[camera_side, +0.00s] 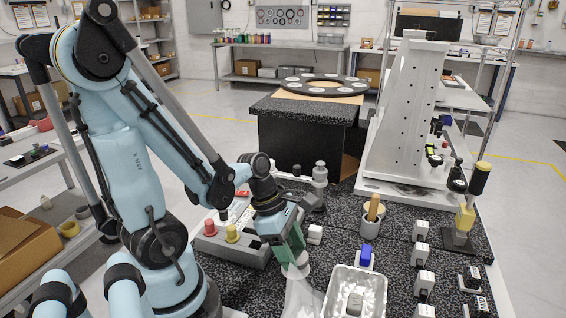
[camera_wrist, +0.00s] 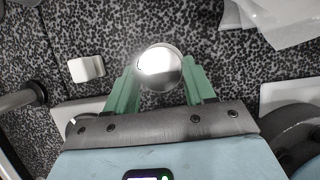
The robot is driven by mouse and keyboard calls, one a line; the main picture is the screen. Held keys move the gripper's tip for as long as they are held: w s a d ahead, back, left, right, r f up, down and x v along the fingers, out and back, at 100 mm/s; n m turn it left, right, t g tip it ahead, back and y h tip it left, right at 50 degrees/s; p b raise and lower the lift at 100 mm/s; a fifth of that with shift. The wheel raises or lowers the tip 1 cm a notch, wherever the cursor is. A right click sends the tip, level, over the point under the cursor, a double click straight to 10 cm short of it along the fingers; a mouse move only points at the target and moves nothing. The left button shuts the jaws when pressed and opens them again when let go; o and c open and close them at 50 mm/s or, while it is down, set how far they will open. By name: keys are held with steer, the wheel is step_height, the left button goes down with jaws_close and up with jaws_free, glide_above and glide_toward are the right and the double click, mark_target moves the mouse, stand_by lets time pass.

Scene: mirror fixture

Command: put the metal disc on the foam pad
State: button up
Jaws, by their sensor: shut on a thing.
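My gripper (camera_side: 290,250) is low over the speckled bench, left of the metal tray, with its green fingers pointing down. In the wrist view my gripper (camera_wrist: 160,85) has a shiny round metal disc (camera_wrist: 160,66) between its two green fingertips, shut on it. The disc shows in the side view as a small pale round edge (camera_side: 296,271) just under the fingers. I cannot pick out the foam pad for certain. A metal tray (camera_side: 329,296) with a pale inside holds a grey block (camera_side: 355,300).
A translucent white sheet (camera_side: 302,298) lies below my gripper, left of the tray. A blue-topped block (camera_side: 366,256) and a cup with a wooden handle (camera_side: 370,228) stand behind the tray. Several small white blocks (camera_side: 423,282) stand to its right. A grey fixture (camera_side: 225,243) with coloured knobs is left.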

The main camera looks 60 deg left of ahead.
steer(key=shift+f, duration=0.85)
steer(key=o, duration=1.1)
steer(key=shift+r, duration=0.15)
steer(key=shift+v, duration=5.6)
steer(key=w+d+m+t+y, duration=0.1)
steer(key=w+m, duration=0.1)
steer(key=m, duration=0.7)
steer(key=w+d+r+m+t+y, duration=0.1)
steer(key=w+d+m, duration=0.1)
steer(key=m, duration=0.7)
steer(key=w+d+r+m+t+y, duration=0.1)
steer(key=w+m, duration=0.3)
steer(key=m, duration=0.5)
steer(key=shift+d+r+t, duration=0.15)
steer(key=shift+d+t, duration=0.35)
steer(key=shift+d, duration=0.25)
